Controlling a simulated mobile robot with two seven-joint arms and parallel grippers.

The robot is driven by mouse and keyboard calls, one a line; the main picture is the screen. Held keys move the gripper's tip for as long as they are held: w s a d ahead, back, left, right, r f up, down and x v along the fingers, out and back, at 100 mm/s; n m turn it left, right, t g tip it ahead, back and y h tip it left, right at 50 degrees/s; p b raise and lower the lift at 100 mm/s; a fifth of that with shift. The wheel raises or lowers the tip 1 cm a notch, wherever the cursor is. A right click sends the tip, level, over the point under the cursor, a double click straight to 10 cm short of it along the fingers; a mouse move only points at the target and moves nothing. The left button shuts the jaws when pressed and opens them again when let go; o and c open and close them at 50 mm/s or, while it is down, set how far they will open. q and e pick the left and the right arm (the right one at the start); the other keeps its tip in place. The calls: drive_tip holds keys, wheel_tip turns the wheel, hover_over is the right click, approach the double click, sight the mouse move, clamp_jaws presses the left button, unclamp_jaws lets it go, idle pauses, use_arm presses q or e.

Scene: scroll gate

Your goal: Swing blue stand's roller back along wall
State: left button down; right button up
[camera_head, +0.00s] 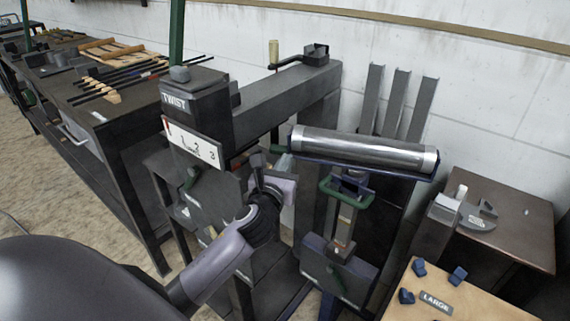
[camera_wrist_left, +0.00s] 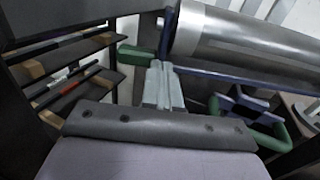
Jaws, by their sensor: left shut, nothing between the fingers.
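The blue stand (camera_head: 340,262) stands in front of the wall. Its steel roller (camera_head: 365,150) lies level on a blue cradle at the top, its left end near the dark machine frame. The roller also fills the upper right of the left wrist view (camera_wrist_left: 250,42). A green grip (camera_wrist_left: 137,57) sticks out at the roller's left end, and a green looped handle (camera_head: 346,193) sits below the roller. My left gripper (camera_head: 284,163) is shut and empty, its fingertips (camera_wrist_left: 162,72) close to the green grip and the blue bar; contact cannot be told. My right gripper is not in view.
A dark machine marked TWIST (camera_head: 195,100) stands left of the stand, with a crank on top. Grey upright channels (camera_head: 398,102) lean on the wall behind the roller. A brown table (camera_head: 510,222) and a board marked LARGE (camera_head: 450,290) are at right.

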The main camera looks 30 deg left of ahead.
sight(288, 150)
use_arm(q)
drive_tip(key=shift+w+a, duration=0.1)
drive_tip(key=shift+w, duration=0.05)
drive_tip(key=x, duration=0.2)
drive_tip(key=p+x, duration=0.1)
drive_tip(key=x, duration=0.2)
drive_tip(key=shift+a, duration=0.4)
drive_tip(key=shift+w, duration=0.35)
drive_tip(key=shift+a+r, duration=0.2)
drive_tip(key=shift+w+r, duration=0.1)
drive_tip(key=shift+s+d, duration=0.1)
drive_tip(key=shift+s, duration=0.2)
drive_tip(key=v, duration=0.7)
drive_tip(key=shift+f+p, duration=0.3)
drive_tip(key=shift+p, duration=0.1)
